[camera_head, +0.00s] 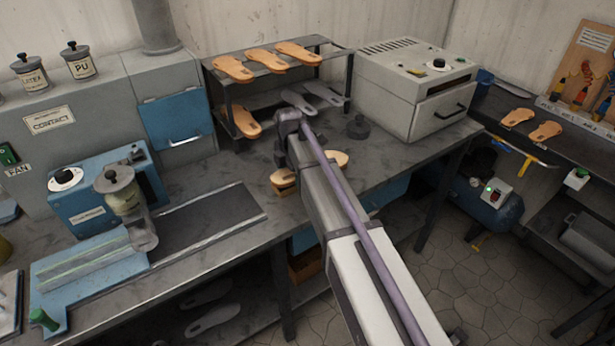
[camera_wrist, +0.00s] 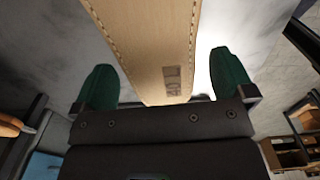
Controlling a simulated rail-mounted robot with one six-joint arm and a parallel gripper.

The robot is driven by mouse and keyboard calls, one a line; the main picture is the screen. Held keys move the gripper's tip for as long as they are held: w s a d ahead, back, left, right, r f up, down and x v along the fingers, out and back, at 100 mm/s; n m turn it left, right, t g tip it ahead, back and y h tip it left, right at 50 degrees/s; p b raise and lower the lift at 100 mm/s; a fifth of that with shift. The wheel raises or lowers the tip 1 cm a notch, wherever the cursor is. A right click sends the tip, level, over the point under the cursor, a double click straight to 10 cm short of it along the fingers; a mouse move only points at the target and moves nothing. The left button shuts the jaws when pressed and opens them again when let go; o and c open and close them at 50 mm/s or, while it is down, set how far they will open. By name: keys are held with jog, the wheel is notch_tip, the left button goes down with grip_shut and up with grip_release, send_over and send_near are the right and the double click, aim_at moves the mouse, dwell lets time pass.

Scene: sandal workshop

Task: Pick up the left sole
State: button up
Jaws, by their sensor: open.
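In the wrist view my gripper (camera_wrist: 164,80) is open. Its two green fingers stand on either side of a tan sole-like piece (camera_wrist: 150,45) with stitched edges and a dark stamp. A gap shows between each finger and the piece. In the head view my arm hides the gripper. One tan piece (camera_head: 284,180) shows on the bench just left of the arm, and part of another (camera_head: 337,158) shows just right of it. I cannot tell from the pictures which one is the left sole.
A dark rack (camera_head: 273,78) holds three tan soles on top, with another tan sole (camera_head: 246,123) and grey ones (camera_head: 298,102) below. A grey oven-like box (camera_head: 408,90) stands to its right. A blue machine (camera_head: 105,195) is at left. Bare bench (camera_head: 245,165) shows left of my arm.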

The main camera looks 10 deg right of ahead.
jog(key=shift+r, duration=0.15)
jog(key=c, duration=1.1)
jog(key=shift+r, duration=0.15)
